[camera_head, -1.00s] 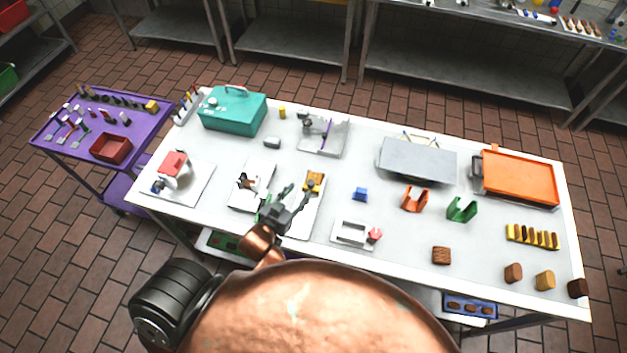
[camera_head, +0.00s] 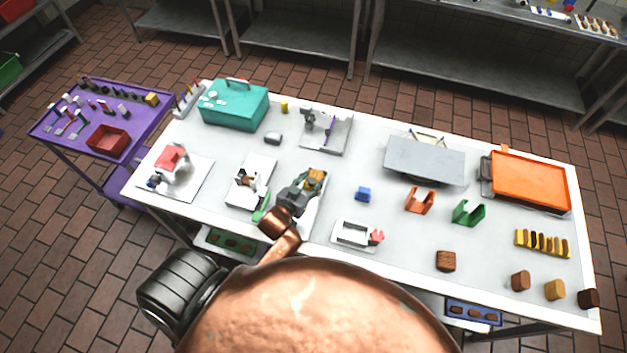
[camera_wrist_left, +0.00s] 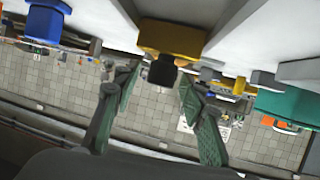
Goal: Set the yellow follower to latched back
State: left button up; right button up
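The yellow follower (camera_head: 315,177) is a yellow block at the far end of a white fixture (camera_head: 315,209) in the middle left of the table. My left gripper (camera_head: 308,185) is over this fixture, just on the near side of the follower and partly hiding it. In the left wrist view the yellow follower (camera_wrist_left: 172,38) has a black knob (camera_wrist_left: 162,70) facing me. The fingers of my left gripper (camera_wrist_left: 158,85) are spread on either side of the knob, with gaps visible. Whether the follower is latched cannot be told. My right gripper is not in view.
A white fixture (camera_head: 243,200) with a green part stands just left of my gripper. A blue block (camera_head: 363,194) and a white frame with a red knob (camera_head: 377,237) are to the right. A teal box (camera_head: 232,108) stands at the back left. Bare tabletop (camera_head: 300,150) lies beyond the follower.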

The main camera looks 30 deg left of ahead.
pick_arm(q)
jog(key=shift+w, duration=0.1)
jog(key=shift+c, duration=0.6)
grip_shut()
jog(key=shift+d, duration=0.15)
